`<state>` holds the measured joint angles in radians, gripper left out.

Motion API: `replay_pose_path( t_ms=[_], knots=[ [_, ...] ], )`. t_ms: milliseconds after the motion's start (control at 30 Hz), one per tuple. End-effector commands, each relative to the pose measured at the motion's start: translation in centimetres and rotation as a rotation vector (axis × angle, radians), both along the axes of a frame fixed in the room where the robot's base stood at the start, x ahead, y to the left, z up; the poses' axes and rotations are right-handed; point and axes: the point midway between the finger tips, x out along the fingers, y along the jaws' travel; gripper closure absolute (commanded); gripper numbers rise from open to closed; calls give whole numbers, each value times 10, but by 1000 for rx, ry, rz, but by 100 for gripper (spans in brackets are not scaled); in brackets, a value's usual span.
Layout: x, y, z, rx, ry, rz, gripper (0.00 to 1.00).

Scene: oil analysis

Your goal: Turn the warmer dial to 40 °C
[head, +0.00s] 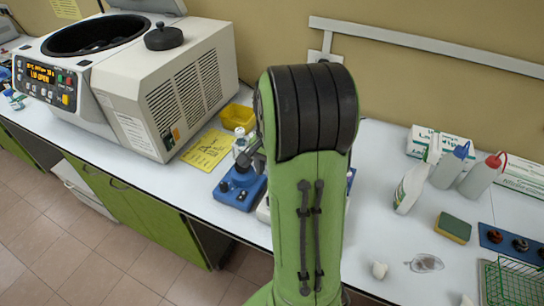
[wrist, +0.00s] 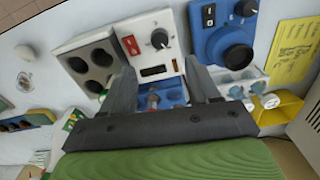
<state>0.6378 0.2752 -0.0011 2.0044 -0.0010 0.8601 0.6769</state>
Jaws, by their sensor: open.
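In the wrist view, a white unit (wrist: 143,27) that looks like the warmer has a round black dial (wrist: 159,38) with a pointer mark, a red switch (wrist: 131,45) and a small dark display. The dial's setting is too small to read. My gripper (wrist: 159,68) is open and empty, its two fingers pointing toward this unit, one on each side of the dial's line. The fingertips appear short of the dial, not touching it. In the head view my green arm hides the gripper and most of the unit.
A grey block with round wells (wrist: 92,62) stands left of the unit. A blue device with a black knob (wrist: 238,58) stands close on the right. A yellow tray (wrist: 281,106) and a large centrifuge (head: 150,75) are nearby.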

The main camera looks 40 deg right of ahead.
Motion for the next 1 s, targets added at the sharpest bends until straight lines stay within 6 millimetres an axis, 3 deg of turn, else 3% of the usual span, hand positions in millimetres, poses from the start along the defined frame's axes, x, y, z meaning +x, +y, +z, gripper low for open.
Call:
replay_pose_path(
  t_ms=[33, 100, 233, 833, 933, 1000],
  knots=[
    [1, 0, 16, -3, -4, 0, 39],
    [0, 0, 30, -2, -3, 0, 39],
    [0, 0, 45, 0, 0, -1, 39],
    [0, 1, 47, 0, 0, 2, 39],
    [0, 18, 60, -19, -27, 81, 39],
    [-4, 48, 79, -52, -73, 226, 39]
  ],
)
